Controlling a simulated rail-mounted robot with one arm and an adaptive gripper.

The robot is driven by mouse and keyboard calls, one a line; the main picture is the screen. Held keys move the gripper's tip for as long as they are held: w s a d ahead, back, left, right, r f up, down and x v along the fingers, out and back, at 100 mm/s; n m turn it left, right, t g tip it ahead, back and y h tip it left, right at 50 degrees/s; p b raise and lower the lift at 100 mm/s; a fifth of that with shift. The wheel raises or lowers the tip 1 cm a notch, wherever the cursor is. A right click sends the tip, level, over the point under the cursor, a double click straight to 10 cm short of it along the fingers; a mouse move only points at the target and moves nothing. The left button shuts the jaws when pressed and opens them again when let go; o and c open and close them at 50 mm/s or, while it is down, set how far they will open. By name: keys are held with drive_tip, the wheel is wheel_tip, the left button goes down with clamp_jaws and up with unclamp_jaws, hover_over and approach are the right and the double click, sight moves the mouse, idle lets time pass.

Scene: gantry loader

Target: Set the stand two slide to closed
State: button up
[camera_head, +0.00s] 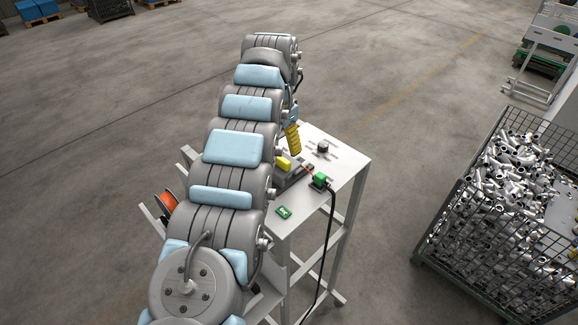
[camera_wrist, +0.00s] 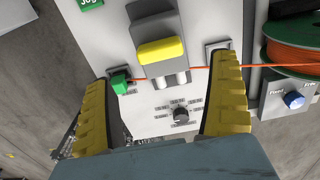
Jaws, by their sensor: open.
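A grey fixture (camera_wrist: 165,60) with a yellow-capped block (camera_wrist: 160,51) stands on the white stand top (camera_head: 345,165). The block looks like the slide; I cannot tell whether it is open or closed. In the head view the yellow cap (camera_head: 283,162) shows partly behind my arm. An orange line (camera_wrist: 205,69) runs across by the fixture, below the cap in the wrist view. My gripper (camera_wrist: 160,105) is open and empty, its yellow fingers wide apart, with the fixture beyond them. In the head view my gripper (camera_head: 292,138) hangs over the stand, beside the fixture.
A black knob (camera_wrist: 180,115) with labels around it sits between the fingers in view. A green connector (camera_head: 319,179) has a black cable (camera_head: 331,230). An orange spool (camera_wrist: 290,45) and a blue knob (camera_wrist: 293,99) are at right. A wire crate (camera_head: 480,255) of metal parts stands apart.

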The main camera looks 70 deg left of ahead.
sight(282, 159)
wheel_tip(282, 159, down, 7)
drive_tip(key=shift+r, duration=0.1)
idle(0.4)
